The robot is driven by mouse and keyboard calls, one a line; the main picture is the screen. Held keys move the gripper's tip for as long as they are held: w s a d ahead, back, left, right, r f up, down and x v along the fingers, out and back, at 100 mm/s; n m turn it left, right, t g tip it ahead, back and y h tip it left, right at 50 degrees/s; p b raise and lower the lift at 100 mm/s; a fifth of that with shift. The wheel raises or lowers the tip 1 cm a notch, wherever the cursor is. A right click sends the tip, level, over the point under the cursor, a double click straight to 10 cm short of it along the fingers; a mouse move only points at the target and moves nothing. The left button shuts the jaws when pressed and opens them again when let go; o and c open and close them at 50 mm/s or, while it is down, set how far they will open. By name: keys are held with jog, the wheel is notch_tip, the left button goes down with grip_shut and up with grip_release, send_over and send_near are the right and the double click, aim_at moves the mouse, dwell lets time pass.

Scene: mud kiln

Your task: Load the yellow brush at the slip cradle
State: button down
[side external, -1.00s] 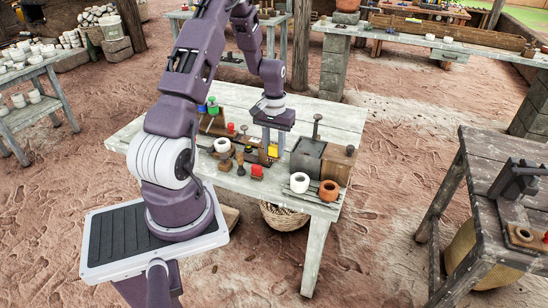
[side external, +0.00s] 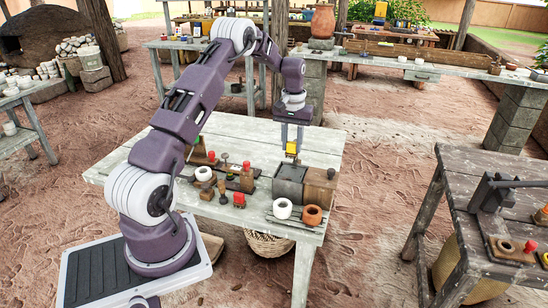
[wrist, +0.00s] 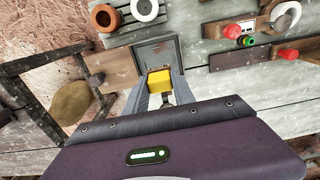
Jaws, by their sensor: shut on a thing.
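My gripper (side external: 291,146) is shut on the yellow brush (side external: 291,149), whose yellow part shows between the fingertips. In the wrist view, the yellow block of the brush (wrist: 159,81) sits between my two grey fingers. The brush is held above the table, over or just behind a grey open-topped box (side external: 289,184). In the wrist view this box (wrist: 157,52) lies just beyond the brush. It may be the slip cradle; I cannot tell for sure. The brush's lower end is hidden.
A brown wooden block (side external: 319,188) adjoins the box on the right. A white pot (side external: 282,208) and an orange pot (side external: 312,215) stand in front. Several red-topped tools, including one by the front edge (side external: 239,200), and a white ring (side external: 204,173) lie left. The tabletop behind is clear.

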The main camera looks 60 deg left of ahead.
aim_at(292, 154)
jog(key=shift+w+f, duration=0.1)
jog(key=shift+f, duration=2.85)
jog(key=shift+f, duration=0.8)
jog(key=shift+r, duration=3.55)
